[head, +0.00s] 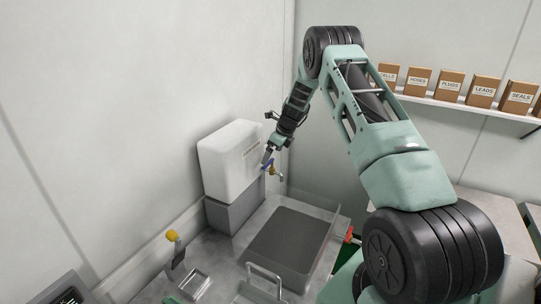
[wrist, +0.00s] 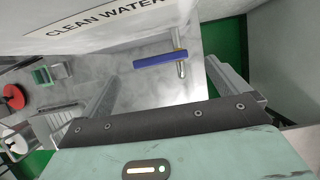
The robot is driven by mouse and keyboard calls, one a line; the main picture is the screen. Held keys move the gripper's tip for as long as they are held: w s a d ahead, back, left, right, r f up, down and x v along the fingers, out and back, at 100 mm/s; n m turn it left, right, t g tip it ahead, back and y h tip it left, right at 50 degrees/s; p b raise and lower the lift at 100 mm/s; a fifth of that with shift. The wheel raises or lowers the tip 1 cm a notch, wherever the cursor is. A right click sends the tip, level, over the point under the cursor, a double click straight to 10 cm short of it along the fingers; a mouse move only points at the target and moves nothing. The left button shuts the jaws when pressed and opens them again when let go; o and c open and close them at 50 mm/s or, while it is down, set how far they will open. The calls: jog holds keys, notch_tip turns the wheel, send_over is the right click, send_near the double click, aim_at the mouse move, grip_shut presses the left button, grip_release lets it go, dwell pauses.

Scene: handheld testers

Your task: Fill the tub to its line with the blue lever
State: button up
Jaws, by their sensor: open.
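The blue lever (head: 268,164) sits on a small tap at the front of a white tank (head: 230,160). In the wrist view the blue lever (wrist: 158,59) lies crosswise on the metal tap (wrist: 181,67), under the words CLEAN WATER. My gripper (wrist: 161,74) is open and empty, its fingers spread to either side, with the lever just ahead between them. In the head view my gripper (head: 269,152) is close by the lever; contact cannot be told. A clear-walled tub with a dark floor (head: 292,240) stands below the tap. Its line and any water cannot be made out.
The tank stands on a grey block (head: 233,212) against the wall. A yellow-knobbed lever (head: 172,237) and a metal frame (head: 195,284) are at front left. A shelf (head: 460,104) of labelled boxes hangs at back right. The wrist view shows a red disc (wrist: 14,97) at left.

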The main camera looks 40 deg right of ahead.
aim_at(269, 163)
jog(key=shift+p+x, duration=0.45)
jog(key=shift+x, duration=1.4)
jog(key=c, duration=1.4)
jog(key=shift+s, duration=0.15)
